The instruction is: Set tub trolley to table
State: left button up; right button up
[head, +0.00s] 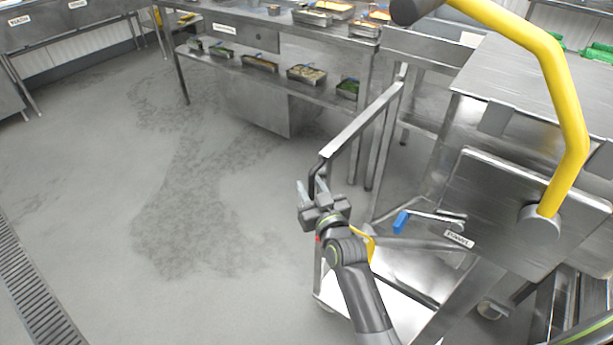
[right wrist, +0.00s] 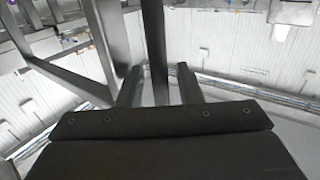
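A steel-framed trolley (head: 362,125) stands right of centre in the head view, with a dark upright handle (head: 313,172) at its near left corner. My right gripper (head: 312,192) is at this handle, its fingers on either side of it. In the right wrist view the dark bar (right wrist: 156,50) passes between the two spread fingers (right wrist: 160,88), with gaps visible on both sides. A steel table (head: 255,40) with food pans stands at the back. I cannot make out a tub on the trolley. My left gripper is not in view.
A yellow bent tube (head: 572,110) rises from a tilted steel panel (head: 500,190) at the right. A blue-ended lever (head: 401,222) sticks out below it. Open grey floor (head: 110,190) lies to the left, with a drain grate (head: 35,290) at the edge.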

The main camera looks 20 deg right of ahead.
jog(key=shift+w, duration=0.1)
jog(key=shift+s+r, duration=0.2)
jog(key=shift+c, duration=2)
grip_shut()
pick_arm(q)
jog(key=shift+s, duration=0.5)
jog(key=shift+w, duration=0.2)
